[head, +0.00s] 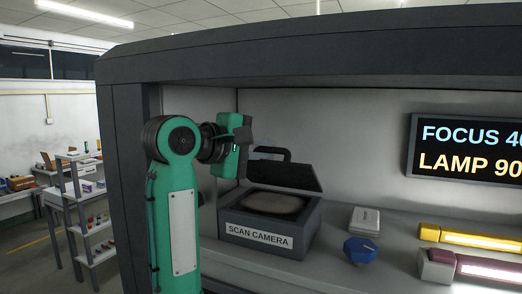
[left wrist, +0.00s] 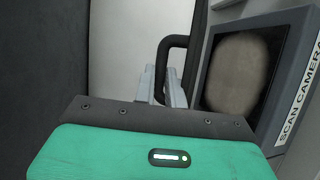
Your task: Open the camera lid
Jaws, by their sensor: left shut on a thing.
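The scan camera (head: 262,232) is a dark grey box with a "SCAN CAMERA" label, standing on the shelf. Its dark lid (head: 285,176) is raised and tilted back, and the pale round area inside shows. A black loop handle (head: 272,151) stands on the lid; the handle also shows in the left wrist view (left wrist: 181,42). My left gripper (left wrist: 162,88) is shut on the handle, near one end of its loop. In the head view its green body is left of the lid, and its fingers are mostly hidden. My right gripper is not in view.
Right of the camera are a small white box (head: 365,220), a blue knob-like piece (head: 360,250), and yellow (head: 430,232) and dark red (head: 438,268) holders with lit bars. A display (head: 465,150) hangs behind. The cabinet's side post (head: 125,190) is close left of my arm.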

